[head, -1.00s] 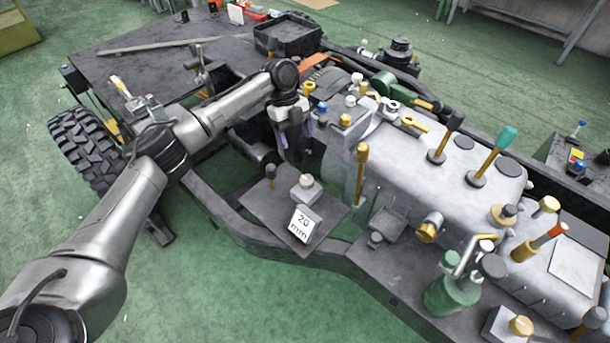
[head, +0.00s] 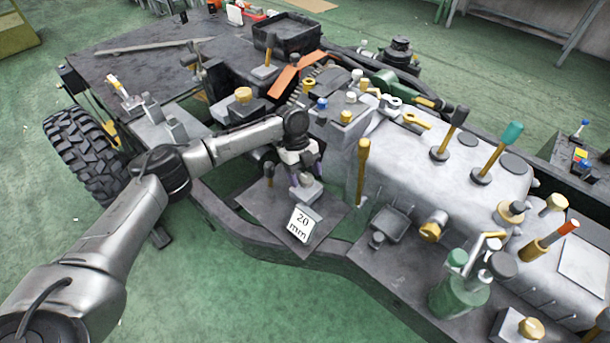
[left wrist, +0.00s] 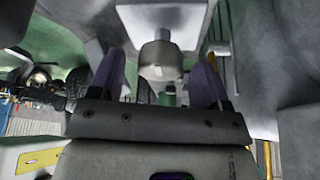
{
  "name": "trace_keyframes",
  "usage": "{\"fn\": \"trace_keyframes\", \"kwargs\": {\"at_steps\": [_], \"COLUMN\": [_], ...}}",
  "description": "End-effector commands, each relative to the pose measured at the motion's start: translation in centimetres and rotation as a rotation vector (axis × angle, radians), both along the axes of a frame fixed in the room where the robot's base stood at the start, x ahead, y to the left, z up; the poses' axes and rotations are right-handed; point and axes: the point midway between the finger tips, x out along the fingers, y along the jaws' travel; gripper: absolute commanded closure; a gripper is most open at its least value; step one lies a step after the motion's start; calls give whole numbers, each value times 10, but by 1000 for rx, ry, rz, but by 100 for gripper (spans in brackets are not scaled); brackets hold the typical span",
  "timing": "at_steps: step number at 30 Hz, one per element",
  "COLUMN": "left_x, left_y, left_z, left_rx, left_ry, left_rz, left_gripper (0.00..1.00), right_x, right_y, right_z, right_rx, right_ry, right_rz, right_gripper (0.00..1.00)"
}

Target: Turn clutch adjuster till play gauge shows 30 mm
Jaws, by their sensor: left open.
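The play gauge (head: 300,225) is a white sign reading "20 mm" on a dark plate (head: 262,212) at the chassis side. The clutch adjuster, a pale grey knob on a block (head: 306,191), stands just behind the sign and is partly covered by my gripper in the head view. My left gripper (head: 305,175) is right over it, pointing down, fingers open. In the left wrist view a round grey knob (left wrist: 160,61) on a short stem shows between the two purple fingers, with gaps on both sides. My right gripper is not in view.
A dark-handled lever (head: 269,172) stands left of the adjuster. A tall yellow-handled lever (head: 362,165) rises to its right. The big grey housing (head: 410,150) with several levers fills the right. Open green floor (head: 180,290) lies in front of the chassis.

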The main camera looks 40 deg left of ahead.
Motion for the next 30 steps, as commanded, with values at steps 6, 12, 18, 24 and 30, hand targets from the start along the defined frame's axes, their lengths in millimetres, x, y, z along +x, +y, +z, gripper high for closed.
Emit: {"fn": "trace_keyframes", "kwargs": {"at_steps": [6, 12, 18, 24, 30], "left_x": [0, 0, 0, 0, -1], "left_y": [-1, -1, -1, -1, -1], "left_z": [-2, -2, -2, -2, 0], "left_rx": [0, 0, 0, 0, -1], "left_ry": [0, 0, 0, 0, 1], "left_rz": [0, 0, 0, 0, 10], "left_gripper": [29, 37, 56, 75, 78], "right_x": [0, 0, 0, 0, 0], "right_y": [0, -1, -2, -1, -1], "right_z": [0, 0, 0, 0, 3], "right_rx": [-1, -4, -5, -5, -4], "right_ry": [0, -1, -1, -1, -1], "right_rz": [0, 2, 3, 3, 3], "right_gripper": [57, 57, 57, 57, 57]}}
